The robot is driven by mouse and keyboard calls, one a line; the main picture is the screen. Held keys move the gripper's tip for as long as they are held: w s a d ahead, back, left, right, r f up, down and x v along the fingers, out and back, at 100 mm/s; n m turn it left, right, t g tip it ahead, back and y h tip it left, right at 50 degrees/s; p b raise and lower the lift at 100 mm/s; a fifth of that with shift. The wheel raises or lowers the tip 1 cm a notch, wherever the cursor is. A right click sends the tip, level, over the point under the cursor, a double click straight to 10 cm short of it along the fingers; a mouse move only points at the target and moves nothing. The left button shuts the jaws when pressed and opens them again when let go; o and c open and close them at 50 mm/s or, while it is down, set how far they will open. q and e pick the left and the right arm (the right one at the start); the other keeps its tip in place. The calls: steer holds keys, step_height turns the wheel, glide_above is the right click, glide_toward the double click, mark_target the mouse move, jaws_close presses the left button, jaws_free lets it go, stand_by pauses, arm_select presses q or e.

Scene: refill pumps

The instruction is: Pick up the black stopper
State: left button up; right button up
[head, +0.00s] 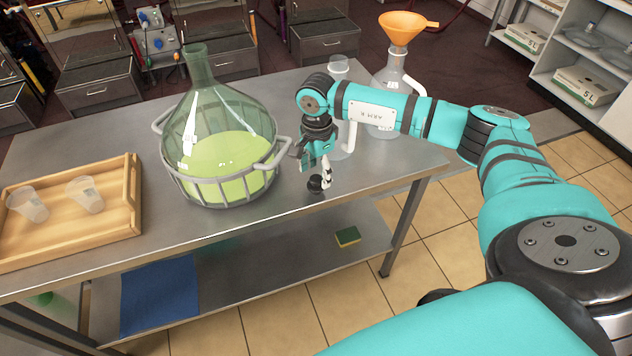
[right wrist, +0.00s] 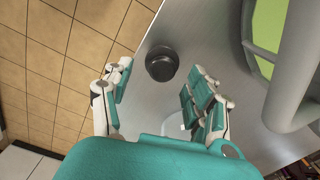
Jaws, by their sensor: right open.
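The black stopper (head: 316,184) stands on the metal table near its front edge. In the right wrist view the stopper (right wrist: 162,63) is a dark round piece a little beyond my fingertips, in line with the gap between them. My right gripper (head: 322,172) points down just above the stopper in the head view. In the right wrist view its two fingers (right wrist: 158,80) are spread apart with nothing between them. Whether a finger touches the stopper I cannot tell. My left gripper is in neither view.
A caged flask (head: 232,113) with green liquid stands left of my right gripper. A wooden tray (head: 125,220) with two clear cups is at the far left. An orange funnel (head: 402,27) sits on a clear flask behind my arm. A lower shelf holds a sponge (head: 347,236).

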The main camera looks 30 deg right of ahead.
mark_target(316, 178)
step_height(316, 178, down, 4)
steer(key=shift+w+r+p, duration=0.1)
steer(key=shift+p, duration=0.65)
steer(key=shift+d+f, duration=0.1)
steer(key=shift+f, duration=0.5)
steer(key=c, duration=0.7)
steer(key=shift+r, duration=0.1)
